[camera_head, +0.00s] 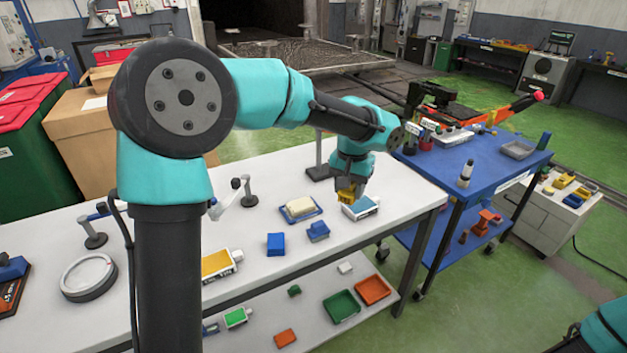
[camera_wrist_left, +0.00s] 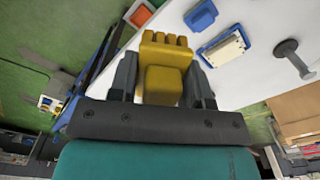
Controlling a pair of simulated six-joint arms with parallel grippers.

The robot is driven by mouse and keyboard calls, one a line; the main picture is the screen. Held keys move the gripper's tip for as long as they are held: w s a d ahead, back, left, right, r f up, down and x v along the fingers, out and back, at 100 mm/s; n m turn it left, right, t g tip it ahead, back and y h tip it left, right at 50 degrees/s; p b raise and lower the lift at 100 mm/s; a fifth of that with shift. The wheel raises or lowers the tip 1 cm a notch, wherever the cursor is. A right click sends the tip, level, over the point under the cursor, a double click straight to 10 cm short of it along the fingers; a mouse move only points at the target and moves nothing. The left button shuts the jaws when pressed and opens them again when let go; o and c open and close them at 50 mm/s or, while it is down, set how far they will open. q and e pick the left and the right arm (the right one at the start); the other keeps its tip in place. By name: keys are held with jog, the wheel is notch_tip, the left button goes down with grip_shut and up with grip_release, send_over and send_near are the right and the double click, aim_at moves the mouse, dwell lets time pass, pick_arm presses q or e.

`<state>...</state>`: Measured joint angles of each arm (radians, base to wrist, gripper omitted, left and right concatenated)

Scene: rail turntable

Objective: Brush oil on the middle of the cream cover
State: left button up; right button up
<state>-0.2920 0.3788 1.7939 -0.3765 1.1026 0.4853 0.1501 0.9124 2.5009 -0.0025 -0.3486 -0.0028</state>
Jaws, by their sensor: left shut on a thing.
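My left gripper (camera_head: 350,184) is shut on a yellow brush-like thing (camera_head: 345,194), held above the white table. In the left wrist view, this yellow thing (camera_wrist_left: 164,66) sits between the two dark fingers, its notched end pointing away. The cream cover (camera_head: 300,205) lies on a blue base, to the left of the gripper in the head view; the cream cover (camera_wrist_left: 224,48) shows right of the fingers in the wrist view. A blue-and-white box (camera_head: 361,208) is just below and right of the gripper. My right gripper is out of view.
Two blue blocks (camera_head: 276,244) (camera_head: 318,231), a yellow-topped box (camera_head: 216,264) and a round ring (camera_head: 89,277) are on the white table (camera_head: 180,240). A small post (camera_head: 249,190) stands behind the cover. A blue cart (camera_head: 480,175) stands at the right.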

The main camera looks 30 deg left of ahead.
pick_arm(q)
jog(key=shift+d, duration=0.15)
jog(key=w+a+f, duration=0.2)
jog(key=a+f, duration=0.1)
jog(key=a, duration=0.4)
jog(key=w+a+f+m, duration=0.1)
jog(key=w+a+f, duration=0.1)
jog(key=a, duration=0.5)
jog(key=w+a+f, duration=0.2)
jog(key=a+f, duration=0.2)
jog(key=a, duration=0.4)
jog(key=shift+w, duration=0.2)
jog(key=shift+a, duration=0.1)
